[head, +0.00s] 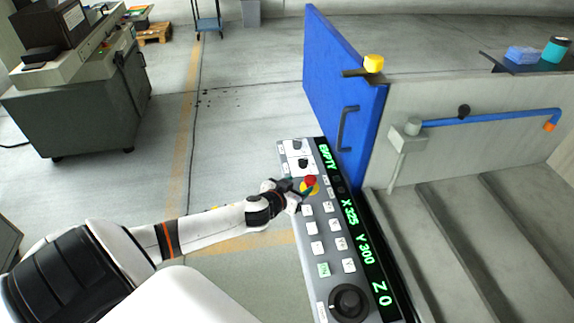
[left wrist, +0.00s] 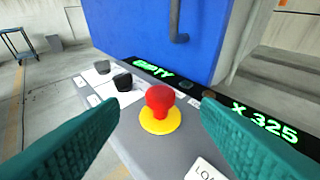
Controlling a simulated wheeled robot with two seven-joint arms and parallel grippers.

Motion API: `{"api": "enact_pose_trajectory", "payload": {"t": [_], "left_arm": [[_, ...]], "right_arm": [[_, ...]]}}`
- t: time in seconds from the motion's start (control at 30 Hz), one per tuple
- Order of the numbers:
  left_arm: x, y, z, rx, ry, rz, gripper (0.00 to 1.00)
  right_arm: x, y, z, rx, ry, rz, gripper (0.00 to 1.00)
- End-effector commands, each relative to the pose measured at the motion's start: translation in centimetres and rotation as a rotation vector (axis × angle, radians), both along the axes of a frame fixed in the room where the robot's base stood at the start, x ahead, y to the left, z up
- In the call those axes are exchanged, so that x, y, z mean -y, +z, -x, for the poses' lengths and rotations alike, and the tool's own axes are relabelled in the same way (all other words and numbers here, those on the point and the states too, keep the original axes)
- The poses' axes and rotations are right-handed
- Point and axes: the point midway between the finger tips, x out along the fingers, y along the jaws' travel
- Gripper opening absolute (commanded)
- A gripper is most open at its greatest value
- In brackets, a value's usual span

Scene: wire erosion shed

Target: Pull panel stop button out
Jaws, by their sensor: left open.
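The panel stop button (head: 310,181) is a red mushroom knob on a yellow round base, on the grey control panel (head: 302,212). In the left wrist view the red button (left wrist: 160,97) stands upright in the middle, between my fingers and a little beyond them. My left gripper (head: 303,190) is at the button's near left side in the head view. Its two teal fingers (left wrist: 160,140) are open, one on each side of the button, with gaps and no visible contact. My right gripper is not in view.
Black knobs (head: 303,163) sit beyond the button, and several white keys (head: 317,247) and a large black dial (head: 348,303) on the near side. A green-lit display strip (head: 350,215) runs alongside. A blue door (head: 345,100) with a handle stands behind.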

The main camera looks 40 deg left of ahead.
Motion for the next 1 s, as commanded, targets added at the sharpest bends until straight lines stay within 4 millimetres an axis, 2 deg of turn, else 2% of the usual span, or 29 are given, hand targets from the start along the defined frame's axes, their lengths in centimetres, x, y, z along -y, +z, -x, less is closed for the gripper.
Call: {"api": "enact_pose_trajectory", "payload": {"t": [0.03,0.2,0.4,1.0], "left_arm": [[0.1,0.2,1.1,-0.002,-0.002,-0.001,0.57],[0.3,1.3,3.6,-0.002,0.0,-0.001,0.57],[0.4,2.1,5.1,0.001,-0.001,0.0,0.57],[0.4,2.3,5.4,0.001,0.001,0.0,0.57]], "right_arm": [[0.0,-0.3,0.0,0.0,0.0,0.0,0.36],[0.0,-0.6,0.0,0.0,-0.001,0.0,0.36],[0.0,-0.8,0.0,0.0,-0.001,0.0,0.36],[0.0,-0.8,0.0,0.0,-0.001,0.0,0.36]]}}
